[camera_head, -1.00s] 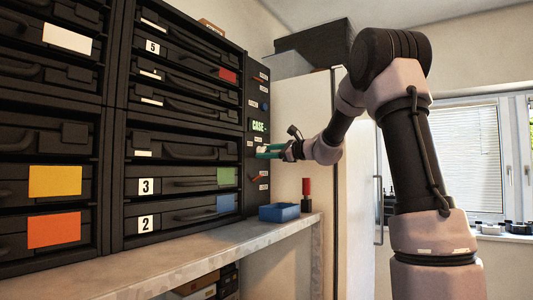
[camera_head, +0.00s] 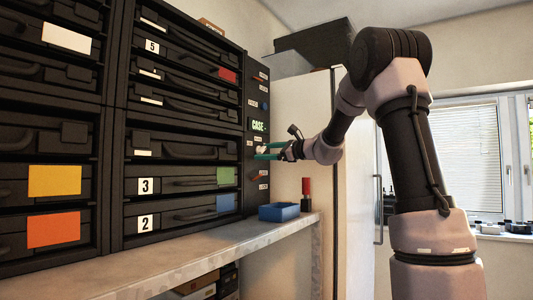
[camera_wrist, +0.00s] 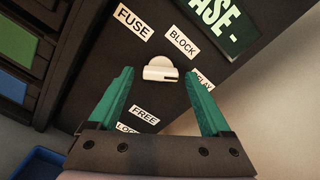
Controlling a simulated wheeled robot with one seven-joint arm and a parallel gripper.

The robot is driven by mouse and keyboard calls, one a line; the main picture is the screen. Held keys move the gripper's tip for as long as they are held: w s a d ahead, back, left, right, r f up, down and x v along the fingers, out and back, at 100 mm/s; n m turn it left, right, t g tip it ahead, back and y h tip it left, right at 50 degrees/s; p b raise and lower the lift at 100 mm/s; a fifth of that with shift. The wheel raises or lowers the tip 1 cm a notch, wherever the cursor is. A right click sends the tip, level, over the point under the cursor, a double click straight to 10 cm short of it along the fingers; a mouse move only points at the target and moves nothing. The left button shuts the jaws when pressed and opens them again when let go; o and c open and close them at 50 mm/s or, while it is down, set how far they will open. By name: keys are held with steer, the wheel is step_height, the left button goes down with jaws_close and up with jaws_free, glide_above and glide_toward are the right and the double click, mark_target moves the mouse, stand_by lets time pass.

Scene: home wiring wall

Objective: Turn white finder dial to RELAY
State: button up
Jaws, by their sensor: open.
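The white finder dial (camera_wrist: 158,69) sits on the dark side panel (camera_wrist: 100,60). It is a white disc with a bar across it and a dark mark towards the bar's right end. Labels FUSE (camera_wrist: 133,21), BLOCK (camera_wrist: 182,41) and FREE (camera_wrist: 145,116) surround it. The RELAY label (camera_wrist: 203,80) is at the right, partly covered by a finger. My gripper (camera_wrist: 159,75) is open, its green fingers on either side of the dial, apart from it in the picture. In the head view my gripper (camera_head: 263,151) is at the panel, the dial small between its fingers.
A lit green CASE sign (camera_head: 258,126) is above the dial. A blue bin (camera_head: 279,212) and a red-topped post (camera_head: 306,194) stand on the shelf (camera_head: 200,250) below. Black case drawers (camera_head: 180,150) fill the left. A white cabinet (camera_head: 310,110) stands behind my arm.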

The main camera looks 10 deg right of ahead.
steer(key=v, duration=1)
steer(key=shift+s+d, duration=0.2)
steer(key=shift+d, duration=0.05)
steer(key=s+a+f+n+g+h, duration=0.1)
steer(key=s+a+f+n+g, duration=0.25)
steer(key=s, duration=0.45)
steer(key=s+a+f+n+g+h, duration=0.2)
steer(key=s+a+f+n, duration=0.15)
steer(key=s, duration=0.35)
steer(key=s+d+f+n+h, duration=0.2)
steer(key=s+f+n+h, duration=0.2)
steer(key=s, duration=0.4)
steer(key=s+d+f+n+h, duration=0.3)
steer(key=s+f+n, duration=0.2)
steer(key=s, duration=0.3)
steer(key=shift+h, duration=0.4)
steer(key=shift+d+f, duration=0.1)
